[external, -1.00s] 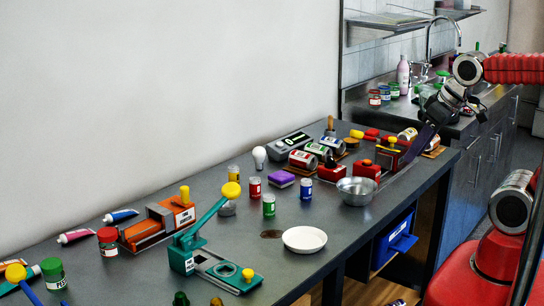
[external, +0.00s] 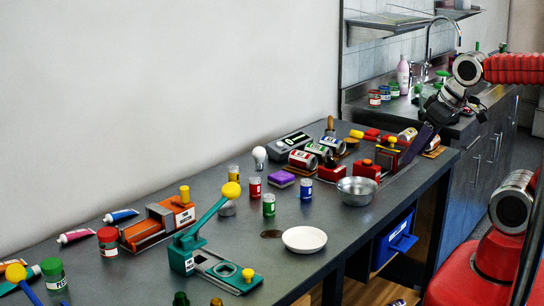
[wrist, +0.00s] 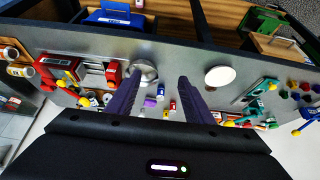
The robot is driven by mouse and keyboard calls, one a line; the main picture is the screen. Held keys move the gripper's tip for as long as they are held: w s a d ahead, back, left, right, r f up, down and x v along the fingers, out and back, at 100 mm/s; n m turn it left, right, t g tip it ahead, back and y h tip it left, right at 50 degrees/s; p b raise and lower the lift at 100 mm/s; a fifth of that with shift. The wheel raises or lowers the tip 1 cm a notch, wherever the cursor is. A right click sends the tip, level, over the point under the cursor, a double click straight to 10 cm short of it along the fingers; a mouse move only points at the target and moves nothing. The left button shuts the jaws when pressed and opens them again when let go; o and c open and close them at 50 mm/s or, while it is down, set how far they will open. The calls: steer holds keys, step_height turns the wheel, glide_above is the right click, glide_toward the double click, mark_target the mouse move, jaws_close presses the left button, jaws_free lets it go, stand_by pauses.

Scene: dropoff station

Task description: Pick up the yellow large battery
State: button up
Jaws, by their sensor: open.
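My gripper (external: 415,152) is far to the right of the yellow battery, above the bench's right end. In the wrist view my gripper (wrist: 160,78) has its two purple fingers apart, with nothing held between them.
A metal bowl (external: 357,191) and a white plate (external: 304,240) sit along the front edge. A purple sponge (external: 281,179) and a light bulb (external: 260,158) are beside the batteries. The teal press (external: 205,230) stands in front-left. Several cans and red devices crowd the right end.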

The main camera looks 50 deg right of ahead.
steer(key=w+r+t, duration=0.2)
steer(key=w+r, duration=0.1)
steer(key=w, duration=1.3)
steer(key=n+t+y, duration=0.2)
steer(key=t, duration=0.3)
glide_above(231, 166)
steer(key=f, duration=1.3)
steer(key=shift+s+d, duration=0.2)
steer(key=shift+s, duration=0.2)
steer(key=shift+w+a+f, duration=0.25)
steer(key=shift+w+f, duration=0.05)
steer(key=shift+f, duration=1.75)
